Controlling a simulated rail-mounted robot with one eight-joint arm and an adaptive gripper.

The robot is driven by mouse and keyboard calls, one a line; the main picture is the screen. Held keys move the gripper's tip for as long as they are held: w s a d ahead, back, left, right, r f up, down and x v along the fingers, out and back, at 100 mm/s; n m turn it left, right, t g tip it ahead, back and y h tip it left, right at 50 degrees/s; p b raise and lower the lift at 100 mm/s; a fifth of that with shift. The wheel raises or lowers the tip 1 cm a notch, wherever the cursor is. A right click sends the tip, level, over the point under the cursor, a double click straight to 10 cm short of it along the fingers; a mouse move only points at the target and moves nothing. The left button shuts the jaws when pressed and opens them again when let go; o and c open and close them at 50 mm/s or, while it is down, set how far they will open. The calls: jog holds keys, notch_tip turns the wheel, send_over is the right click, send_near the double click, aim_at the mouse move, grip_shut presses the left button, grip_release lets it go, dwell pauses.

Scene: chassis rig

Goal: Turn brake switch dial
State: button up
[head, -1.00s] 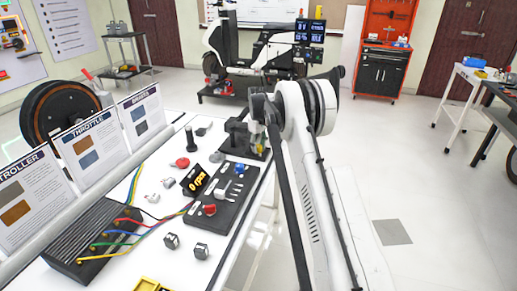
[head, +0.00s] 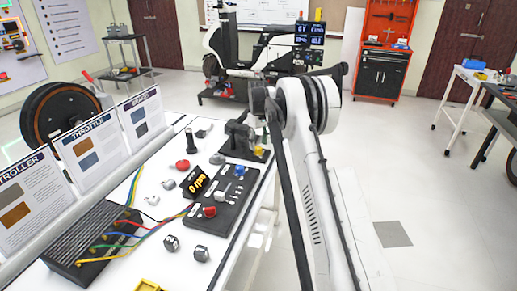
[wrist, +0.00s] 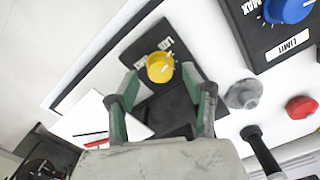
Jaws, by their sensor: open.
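A yellow dial (wrist: 160,67) with a pale pointer mark sits on a black plate (wrist: 168,108) in the wrist view. Printed words on the plate are partly hidden and too blurred to read fully. The yellow dial also shows in the head view (head: 259,152), at the far end of the white bench. My gripper (wrist: 160,78) is open, with its green-sided fingers either side of the yellow dial as seen from the wrist. I cannot tell whether they touch it. In the head view my arm partly hides the gripper. I cannot tell from the lettering which dial is the brake switch.
A blue dial (wrist: 288,8) marked LIMIT and MAX is on another black panel. A grey knob (wrist: 243,94) and a red knob (wrist: 301,108) lie beside the plate. Loose parts, wires and upright sign boards (head: 88,148) crowd the bench (head: 150,237).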

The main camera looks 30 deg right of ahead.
aim_at(259, 148)
notch_tip(259, 148, up, 9)
dwell(0.3)
dwell(0.5)
jog(key=s+a+r+m+t, duration=0.1)
jog(key=s+a+r+t, duration=0.1)
jog(key=s+a+r, duration=0.8)
jog(key=s+a+r+t, duration=0.2)
jog(key=s+a+r, duration=0.5)
jog(key=s, duration=0.5)
jog(key=s+a+f+t, duration=0.1)
jog(key=s+a+f, duration=0.1)
jog(key=s, duration=0.7)
jog(key=s+a+f+m+t, duration=0.1)
jog(key=s+a+f, duration=0.2)
jog(key=s, duration=0.6)
jog(key=s+a+f+m+t, duration=0.1)
jog(key=s+a+f, duration=0.1)
jog(key=s, duration=0.7)
jog(key=shift+s+a+f, duration=0.2)
jog(key=shift+a+f, duration=0.1)
jog(key=shift+a, duration=0.15)
